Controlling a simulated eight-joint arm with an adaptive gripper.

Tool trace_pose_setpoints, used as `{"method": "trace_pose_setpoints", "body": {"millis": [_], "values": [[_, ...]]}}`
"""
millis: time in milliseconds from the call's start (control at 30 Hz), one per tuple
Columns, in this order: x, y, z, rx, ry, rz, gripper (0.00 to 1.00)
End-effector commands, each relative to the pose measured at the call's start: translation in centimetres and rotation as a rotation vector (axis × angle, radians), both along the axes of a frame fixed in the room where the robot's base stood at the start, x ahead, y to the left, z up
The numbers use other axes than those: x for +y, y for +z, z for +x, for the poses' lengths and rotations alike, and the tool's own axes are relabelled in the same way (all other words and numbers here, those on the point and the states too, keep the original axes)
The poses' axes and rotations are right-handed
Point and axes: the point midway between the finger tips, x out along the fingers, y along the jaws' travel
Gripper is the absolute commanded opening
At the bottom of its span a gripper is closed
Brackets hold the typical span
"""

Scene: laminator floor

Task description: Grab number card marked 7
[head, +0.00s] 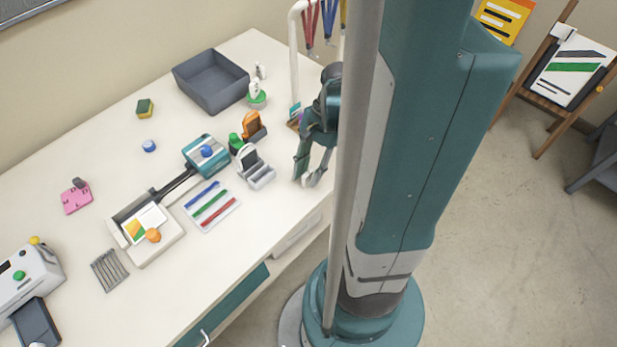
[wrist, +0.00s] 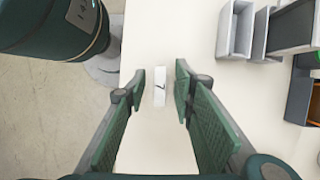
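The number card (wrist: 159,92) is a small white piece with a dark 7 on it. In the wrist view it lies on the pale table top between my fingertips, with a gap on each side. My gripper (wrist: 160,82) is open and points down at it, with green pads on the fingers. In the head view my gripper (head: 305,182) is at the table's right edge. I cannot make out the card there.
Left of my gripper are a grey holder (head: 258,174), an orange holder (head: 254,128) and a green-capped bottle (head: 236,143). A grey bin (head: 211,82) stands at the back. A white lanyard stand (head: 296,60) rises behind my arm. The front table edge is close.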

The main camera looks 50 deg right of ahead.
Motion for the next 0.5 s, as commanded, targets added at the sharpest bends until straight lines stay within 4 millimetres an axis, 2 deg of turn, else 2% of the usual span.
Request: {"method": "trace_pose_setpoints", "body": {"millis": [367,400,500], "values": [[0.00,0.02,0.00,0.000,0.000,0.000,0.26],[0.00,0.02,0.00,0.000,0.000,0.000,0.25],[0.00,0.02,0.00,0.000,0.000,0.000,0.12]]}}
